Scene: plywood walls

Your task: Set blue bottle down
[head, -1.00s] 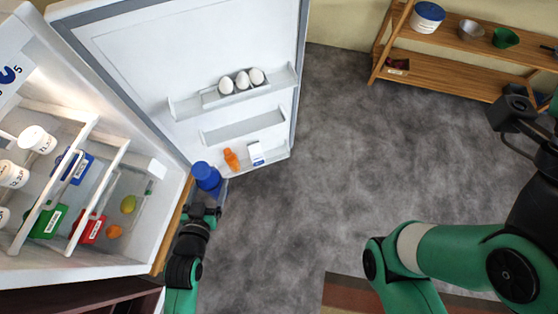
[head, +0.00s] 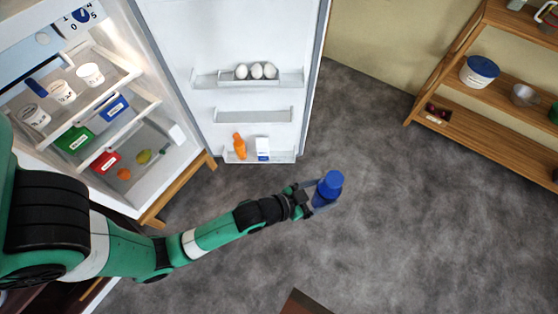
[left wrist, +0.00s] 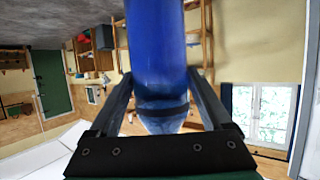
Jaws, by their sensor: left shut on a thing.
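The blue bottle (head: 326,189) is in my left gripper (head: 312,195), held out over the grey floor to the right of the open fridge door. In the left wrist view the bottle (left wrist: 158,45) stands between the two fingers of the left gripper (left wrist: 162,100), which are shut on it. Its far end is cut off by the top of that view. My right gripper is not in view.
The open fridge (head: 125,185) is at the left, with tubs and coloured boxes inside. Its door (head: 240,50) holds eggs, an orange bottle and a white carton. A wooden shelf (head: 510,130) with bowls stands at the right. Grey floor (head: 400,220) between is clear.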

